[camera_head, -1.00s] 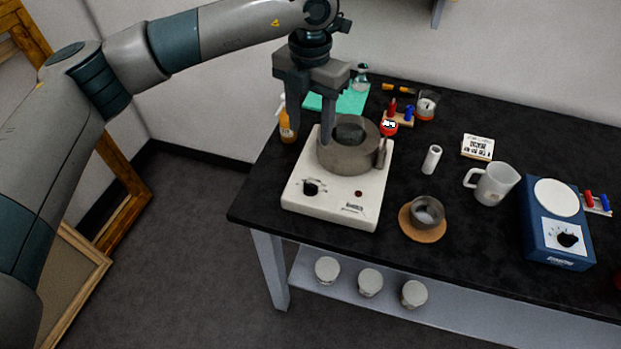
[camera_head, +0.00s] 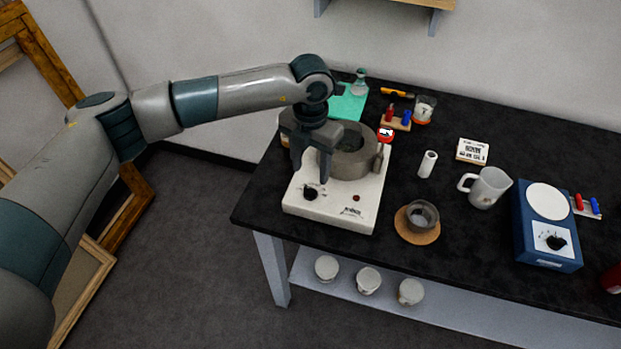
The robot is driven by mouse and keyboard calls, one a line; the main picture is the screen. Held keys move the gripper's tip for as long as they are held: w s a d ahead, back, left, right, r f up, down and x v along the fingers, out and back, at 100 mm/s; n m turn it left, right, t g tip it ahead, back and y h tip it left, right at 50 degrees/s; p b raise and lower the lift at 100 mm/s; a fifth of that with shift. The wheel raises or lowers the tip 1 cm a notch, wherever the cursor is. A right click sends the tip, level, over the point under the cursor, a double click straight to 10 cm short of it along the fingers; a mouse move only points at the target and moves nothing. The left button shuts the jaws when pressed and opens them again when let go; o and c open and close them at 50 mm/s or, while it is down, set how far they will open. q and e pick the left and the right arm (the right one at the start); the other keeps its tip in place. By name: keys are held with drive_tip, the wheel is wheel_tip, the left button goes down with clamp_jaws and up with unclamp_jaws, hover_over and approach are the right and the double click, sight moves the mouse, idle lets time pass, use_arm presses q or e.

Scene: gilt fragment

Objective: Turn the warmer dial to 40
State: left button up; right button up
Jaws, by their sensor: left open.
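The warmer is a white box (camera_head: 333,213) at the left end of the black table, with a grey round pot (camera_head: 357,160) on top. Its black dial (camera_head: 310,193) is on the left of its front face, with a red spot to the right of it. The dial's marks are too small to read. My left gripper (camera_head: 311,173) points down with its fingers apart, just above and behind the dial. It is open and empty, and I cannot tell whether it touches anything. My right gripper is out of view.
A blue stirrer (camera_head: 546,235) with its own dial stands at the right. A small grey cup on a cork mat (camera_head: 417,234), a white mug (camera_head: 485,187) and a white roll (camera_head: 427,164) stand between. A green sheet (camera_head: 347,104) lies behind the warmer.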

sight(310, 189)
use_arm(q)
wheel_tip(310, 189, down, 5)
drive_tip(key=shift+f+p, duration=0.15)
drive_tip(key=shift+p, duration=0.85)
drive_tip(key=shift+f, duration=0.85)
drive_tip(key=c, duration=1)
